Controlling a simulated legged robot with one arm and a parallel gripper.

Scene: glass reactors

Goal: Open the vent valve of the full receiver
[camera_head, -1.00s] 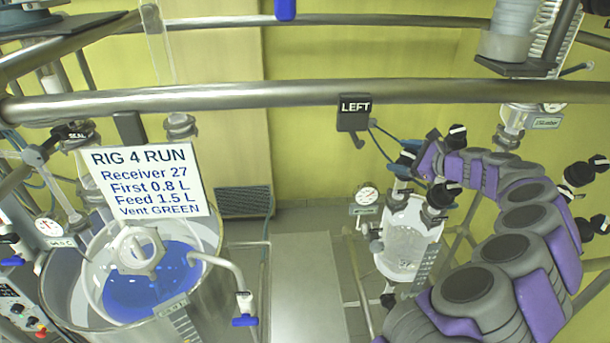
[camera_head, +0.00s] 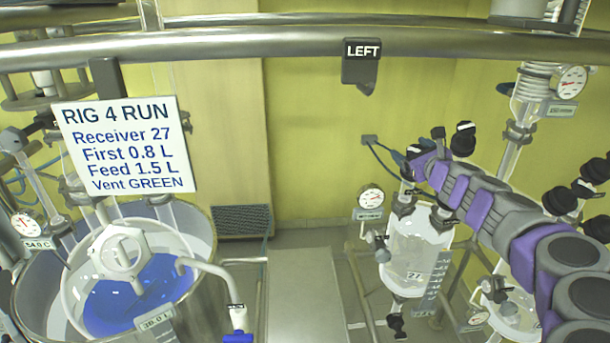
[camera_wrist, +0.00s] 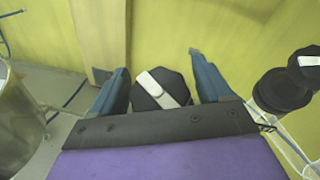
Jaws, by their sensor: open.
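A glass receiver (camera_head: 415,250) labelled 27 hangs right of centre in the head view, with pale contents. Black valve knobs stand around its top, and another valve (camera_head: 397,325) is below it. My gripper (camera_head: 414,160) is at the receiver's top left in the head view, where the arm partly hides the fittings. In the wrist view my gripper (camera_wrist: 158,62) is open, its two blue fingers on either side of a black knob (camera_wrist: 170,80) with a white bar. The bar lies slanted. I cannot tell whether the fingers touch the knob.
A sign (camera_head: 127,147) reads Receiver 27, Vent GREEN. A steel vessel (camera_head: 195,305) with blue liquid stands at left. A LEFT tag (camera_head: 362,62) hangs from a horizontal rail (camera_head: 250,43). A gauge (camera_head: 370,197) sits left of the receiver. More black knobs (camera_wrist: 283,90) are at the wrist view's right.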

